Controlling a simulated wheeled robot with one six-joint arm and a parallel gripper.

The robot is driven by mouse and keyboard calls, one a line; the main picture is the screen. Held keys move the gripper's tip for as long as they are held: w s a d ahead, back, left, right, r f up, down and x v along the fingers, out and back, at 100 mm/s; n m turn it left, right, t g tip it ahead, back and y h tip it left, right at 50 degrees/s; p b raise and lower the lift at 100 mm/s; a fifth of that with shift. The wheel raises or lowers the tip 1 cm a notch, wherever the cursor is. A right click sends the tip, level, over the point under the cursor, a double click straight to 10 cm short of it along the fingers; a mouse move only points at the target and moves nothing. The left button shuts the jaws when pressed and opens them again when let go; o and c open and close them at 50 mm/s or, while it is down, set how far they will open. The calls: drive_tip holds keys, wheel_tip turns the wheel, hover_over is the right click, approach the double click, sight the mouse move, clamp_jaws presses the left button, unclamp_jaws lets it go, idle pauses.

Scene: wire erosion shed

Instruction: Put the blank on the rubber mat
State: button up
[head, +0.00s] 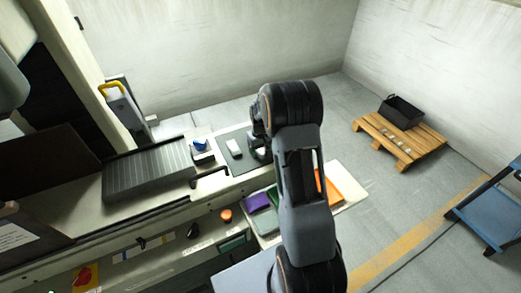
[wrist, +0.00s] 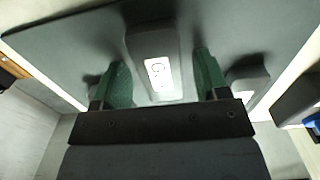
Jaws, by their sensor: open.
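The rubber mat looks to be the dark grey sheet (head: 226,160) on the machine ledge; its surface fills much of the wrist view (wrist: 75,45). My gripper (wrist: 160,75) is open, its green fingers on either side of a grey block (wrist: 152,45) with a pale label, likely the blank. Gaps show between block and fingers. A second, smaller grey block (wrist: 247,82) is just outside the right finger. In the head view a pale block (head: 234,147) lies on the mat left of my gripper (head: 258,153), whose fingertips are largely hidden by my arm.
A ribbed dark plate (head: 150,172) and a small blue-topped item (head: 201,147) are left of the mat. Coloured trays, one purple (head: 257,202) and one orange (head: 328,187), stand in front. A pallet (head: 412,145) with a black bin (head: 401,110) is on the floor at right.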

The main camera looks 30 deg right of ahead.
sight(261, 150)
wheel_tip(261, 150, up, 12)
drive_tip(key=f+b, duration=0.1)
drive_tip(key=b, duration=0.1)
drive_tip(key=s+a+r+t, duration=0.2)
drive_tip(key=s+a+r, duration=0.5)
drive_tip(key=s+r, duration=0.1)
drive_tip(key=s+a+t, duration=0.1)
drive_tip(key=s+a, duration=0.1)
drive_tip(key=s, duration=0.5)
drive_tip(key=s+a+t, duration=0.1)
drive_tip(key=s+a, duration=0.2)
drive_tip(key=s, duration=0.4)
drive_tip(key=shift+a, duration=0.35)
drive_tip(key=shift+w, duration=0.1)
